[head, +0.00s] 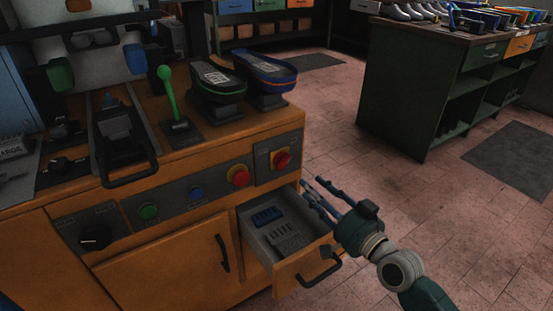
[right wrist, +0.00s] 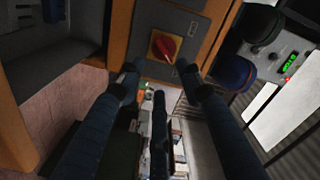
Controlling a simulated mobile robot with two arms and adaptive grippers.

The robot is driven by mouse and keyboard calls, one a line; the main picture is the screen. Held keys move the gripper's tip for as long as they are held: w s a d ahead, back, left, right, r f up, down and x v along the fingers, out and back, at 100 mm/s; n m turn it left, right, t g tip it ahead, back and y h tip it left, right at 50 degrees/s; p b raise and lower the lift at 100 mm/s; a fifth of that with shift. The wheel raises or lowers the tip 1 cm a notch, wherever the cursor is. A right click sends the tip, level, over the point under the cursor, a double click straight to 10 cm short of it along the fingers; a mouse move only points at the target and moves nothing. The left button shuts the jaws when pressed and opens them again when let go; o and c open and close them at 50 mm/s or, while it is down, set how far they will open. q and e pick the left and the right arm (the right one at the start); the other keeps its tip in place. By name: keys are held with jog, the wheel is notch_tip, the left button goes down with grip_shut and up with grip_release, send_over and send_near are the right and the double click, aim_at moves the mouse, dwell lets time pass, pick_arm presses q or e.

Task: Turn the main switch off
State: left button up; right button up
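The main switch (head: 282,159) is a red rotary knob on a yellow plate, set in a dark panel at the right end of the orange machine's front. It also shows in the right wrist view (right wrist: 164,47), just beyond my fingertips, with the red handle slanted. My right gripper (head: 311,184) is open and empty, its fingers spread, below and to the right of the switch and apart from it. In the right wrist view the fingers (right wrist: 158,75) point up toward the switch panel. My left gripper is not in view.
An open drawer (head: 283,262) juts out beneath the switch, close to my right fingers. Left of the switch are a red emergency button (head: 239,176), a blue button (head: 195,193), a green button (head: 148,211) and a black knob (head: 95,238).

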aim_at(284, 162)
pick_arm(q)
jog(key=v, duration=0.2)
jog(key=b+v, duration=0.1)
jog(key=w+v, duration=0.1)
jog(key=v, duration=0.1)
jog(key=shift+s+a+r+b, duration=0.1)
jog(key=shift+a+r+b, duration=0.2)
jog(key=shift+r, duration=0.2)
pick_arm(e)
jog(key=x, duration=1.1)
jog(key=shift+w+a+r, duration=0.1)
jog(key=shift+w, duration=0.05)
jog(key=shift+c, duration=0.2)
grip_shut()
